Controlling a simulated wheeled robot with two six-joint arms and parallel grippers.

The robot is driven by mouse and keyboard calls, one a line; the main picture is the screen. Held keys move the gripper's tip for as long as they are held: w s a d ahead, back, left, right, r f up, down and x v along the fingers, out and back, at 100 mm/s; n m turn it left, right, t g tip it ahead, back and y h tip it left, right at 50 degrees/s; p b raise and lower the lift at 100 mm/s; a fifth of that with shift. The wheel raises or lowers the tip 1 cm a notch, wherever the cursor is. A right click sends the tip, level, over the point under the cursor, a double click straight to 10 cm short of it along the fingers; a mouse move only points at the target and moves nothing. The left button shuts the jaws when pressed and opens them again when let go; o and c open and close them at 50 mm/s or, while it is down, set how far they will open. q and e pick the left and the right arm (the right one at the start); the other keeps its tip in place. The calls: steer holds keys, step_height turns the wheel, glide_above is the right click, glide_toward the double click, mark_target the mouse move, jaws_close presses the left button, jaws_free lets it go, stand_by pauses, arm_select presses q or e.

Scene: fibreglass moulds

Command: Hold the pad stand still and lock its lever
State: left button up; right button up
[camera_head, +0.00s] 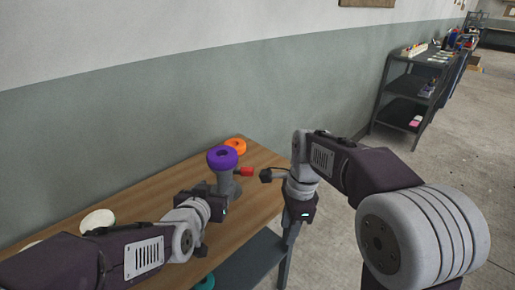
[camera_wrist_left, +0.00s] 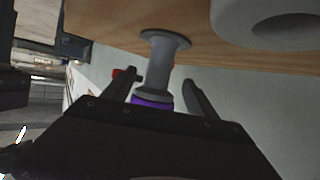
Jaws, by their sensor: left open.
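The pad stand (camera_head: 228,184) is a grey post on the wooden table, topped by a purple ring pad (camera_head: 222,157). Its red lever (camera_head: 246,171) sticks out to the right. My left gripper (camera_head: 218,208) is close in front of the stand. In the left wrist view the open left gripper (camera_wrist_left: 163,88) has its fingers to either side of the grey stand (camera_wrist_left: 160,65), with the purple pad (camera_wrist_left: 152,103) partly hidden by the gripper body; contact cannot be told. The right gripper (camera_head: 301,212) is right of the stand, apart from the lever; its fingers are not clear.
An orange ring (camera_head: 236,145) lies behind the stand near the wall. A white round piece (camera_head: 97,220) is at the table's left, and a teal ring (camera_head: 206,282) shows low near the front. A dark shelf unit (camera_head: 408,88) stands further right.

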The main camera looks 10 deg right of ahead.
mark_target(225, 178)
arm_select(q)
steer(key=shift+w+d+f, duration=0.2)
steer(key=shift+w+f, duration=0.1)
steer(key=shift+w, duration=0.2)
steer(key=x, duration=0.8)
arm_select(e)
steer(key=w+a+r+m+t, duration=0.1)
steer(key=w+a+r+m, duration=0.1)
steer(key=w+r+m, duration=0.2)
steer(key=w+a+r+m+t+y, duration=0.1)
steer(key=w+a+r+m+t, duration=0.1)
steer(key=w+r, duration=0.7)
step_height(225, 178, up, 4)
steer(key=a+m, duration=0.1)
steer(key=m, duration=0.1)
steer(key=shift+w+a+m+y, duration=0.2)
steer(key=shift+w+m+y, duration=0.05)
steer(key=shift+m+y, duration=0.05)
